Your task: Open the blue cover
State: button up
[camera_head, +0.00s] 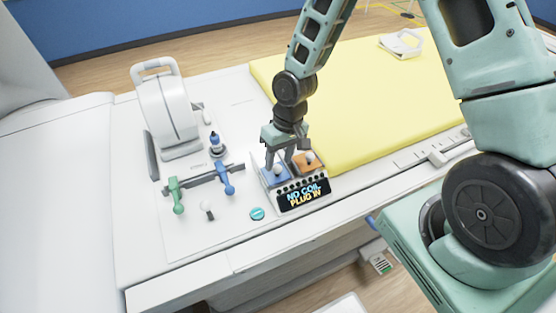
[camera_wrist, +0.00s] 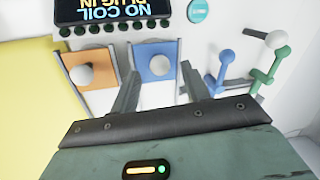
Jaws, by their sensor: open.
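The blue cover (camera_head: 270,182) is a small blue square panel with a white round knob, on a white box at the table's edge. It appears shut. In the wrist view the blue cover (camera_wrist: 155,50) lies between my two fingers, with its knob (camera_wrist: 160,66) near the middle. My gripper (camera_head: 281,165) is open and empty, pointing down over the blue cover. In the wrist view its fingertips (camera_wrist: 161,60) stand one on each side of the knob. I cannot tell how far above the cover they are. My fingers partly hide the cover in the head view.
An orange cover (camera_head: 307,163) with a white knob sits beside the blue one. A "NO COIL PLUG IN" display (camera_head: 303,195) fronts the box. Blue and green levers (camera_head: 176,195) stand to the left, near a white handled device (camera_head: 168,110). A yellow mat (camera_head: 400,110) lies behind.

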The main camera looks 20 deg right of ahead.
jog(key=shift+a+f, duration=0.2)
jog(key=shift+f, duration=0.8)
grip_shut()
jog(key=w, duration=0.6)
jog(key=shift+w, duration=0.4)
grip_release()
jog(key=shift+r, duration=0.1)
